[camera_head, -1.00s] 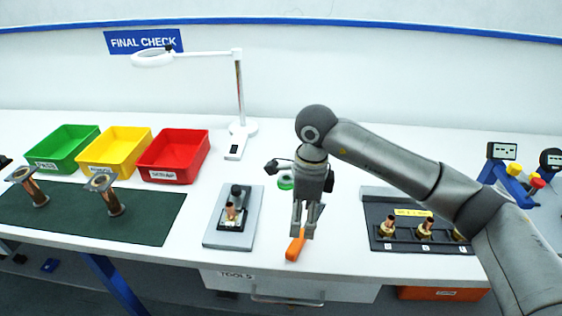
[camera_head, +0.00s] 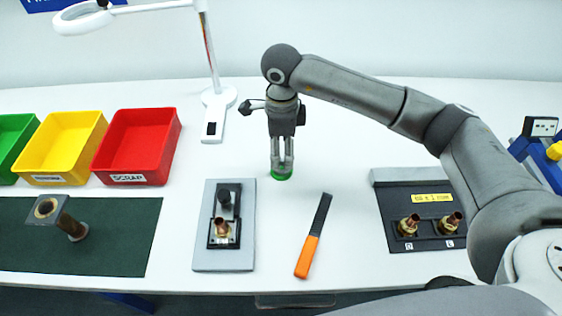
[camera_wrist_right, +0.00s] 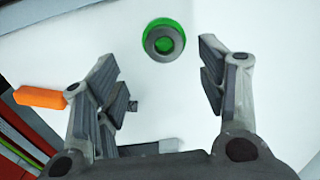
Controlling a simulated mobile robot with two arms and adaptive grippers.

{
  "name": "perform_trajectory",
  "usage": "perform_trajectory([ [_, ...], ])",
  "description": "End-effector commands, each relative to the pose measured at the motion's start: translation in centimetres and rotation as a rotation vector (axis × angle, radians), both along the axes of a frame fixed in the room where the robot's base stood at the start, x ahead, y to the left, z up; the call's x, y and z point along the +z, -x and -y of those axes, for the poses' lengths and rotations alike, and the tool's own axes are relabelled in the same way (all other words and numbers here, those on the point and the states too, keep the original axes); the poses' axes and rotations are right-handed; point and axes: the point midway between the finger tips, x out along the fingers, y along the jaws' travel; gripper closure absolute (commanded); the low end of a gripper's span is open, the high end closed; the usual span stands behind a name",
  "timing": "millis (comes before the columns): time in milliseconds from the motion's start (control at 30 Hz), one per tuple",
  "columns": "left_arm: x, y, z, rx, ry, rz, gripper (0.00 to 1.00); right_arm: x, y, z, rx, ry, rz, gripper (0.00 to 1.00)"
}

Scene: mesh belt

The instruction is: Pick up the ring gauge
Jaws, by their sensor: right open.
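The ring gauge (camera_wrist_right: 177,51) is a small dark grey ring with green around and inside it, lying flat on the white bench. In the head view only its green part (camera_head: 281,178) shows, at the fingertips of my right gripper (camera_head: 282,171), which hides the rest. In the right wrist view my right gripper (camera_wrist_right: 157,62) is open and empty. The ring lies beyond its fingertips, between the lines of the two fingers and nearer the right one, with no visible contact. My left gripper is not in view.
A file with an orange handle (camera_head: 308,257) lies in front of the gripper. A grey fixture (camera_head: 240,258) stands left, a dark tray (camera_head: 435,243) with brass fittings right. A red bin (camera_head: 136,147) and a lamp base (camera_head: 217,103) are farther left. Bench around the ring is clear.

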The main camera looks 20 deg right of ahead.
Motion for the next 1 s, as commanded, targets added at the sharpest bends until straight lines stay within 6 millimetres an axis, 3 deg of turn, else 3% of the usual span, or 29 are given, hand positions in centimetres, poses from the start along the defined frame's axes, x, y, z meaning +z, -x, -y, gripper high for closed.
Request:
perform_trajectory([
  [167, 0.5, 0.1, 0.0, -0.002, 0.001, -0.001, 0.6, -1.3, 0.0, 0.0, 0.0, 0.0, 0.0, 0.35],
  [500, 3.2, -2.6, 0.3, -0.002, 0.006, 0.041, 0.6, -5.4, 0.0, 0.6, 0.0, -0.001, -0.003, 0.35],
  [833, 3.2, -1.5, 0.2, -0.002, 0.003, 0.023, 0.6, -6.4, -0.1, 0.6, 0.001, -0.001, 0.001, 0.35],
  [1000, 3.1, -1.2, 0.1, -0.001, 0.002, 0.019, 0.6, -6.4, -0.1, 0.6, 0.001, -0.001, 0.001, 0.55],
])
